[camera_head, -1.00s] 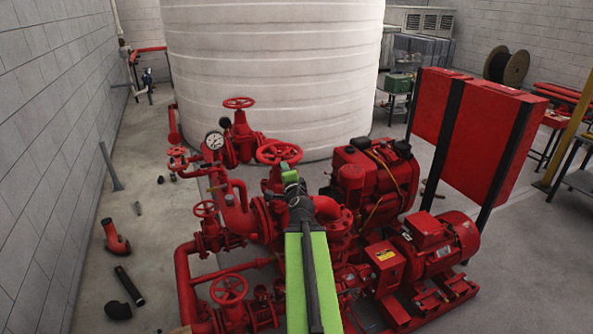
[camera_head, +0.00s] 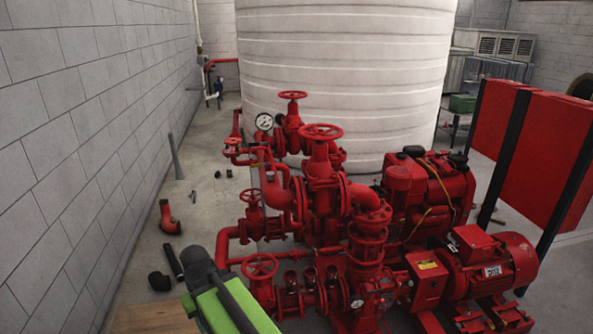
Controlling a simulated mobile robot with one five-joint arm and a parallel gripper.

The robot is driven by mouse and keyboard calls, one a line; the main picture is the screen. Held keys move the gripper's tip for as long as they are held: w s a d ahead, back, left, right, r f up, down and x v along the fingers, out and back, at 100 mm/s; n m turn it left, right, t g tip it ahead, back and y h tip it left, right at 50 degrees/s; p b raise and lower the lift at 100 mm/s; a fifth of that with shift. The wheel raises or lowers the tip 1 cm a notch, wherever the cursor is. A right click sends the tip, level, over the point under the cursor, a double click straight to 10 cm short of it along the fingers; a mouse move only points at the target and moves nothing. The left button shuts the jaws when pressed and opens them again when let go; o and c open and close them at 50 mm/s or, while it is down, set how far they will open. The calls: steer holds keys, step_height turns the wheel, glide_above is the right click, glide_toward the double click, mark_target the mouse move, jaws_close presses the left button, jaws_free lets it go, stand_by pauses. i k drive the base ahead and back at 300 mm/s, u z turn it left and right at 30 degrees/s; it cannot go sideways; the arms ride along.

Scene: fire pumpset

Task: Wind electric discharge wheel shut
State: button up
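Several red handwheels sit on the red pumpset, and I cannot tell for sure which is the electric discharge wheel. The largest upper wheel (camera_head: 321,132) lies flat on top of a tall valve at the middle. A smaller wheel (camera_head: 293,95) is behind it to the left. The red electric motor (camera_head: 497,263) is at the right. My arm's green link and dark joint show at the bottom left, apart from the upper wheels. My gripper's fingers do not show.
A white ribbed tank (camera_head: 345,75) stands behind the pumpset. A grey block wall (camera_head: 80,150) runs along the left. Loose pipe pieces (camera_head: 173,262) lie on the floor near it. A brown wooden surface (camera_head: 150,318) is at the lower left. Red panels (camera_head: 540,150) stand at the right.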

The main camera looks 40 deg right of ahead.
mark_target(321, 135)
steer(key=u, duration=1.6)
steer(key=k, duration=1.7)
steer(key=z, duration=1.2)
steer(key=i, duration=1)
steer(key=u, duration=0.05)
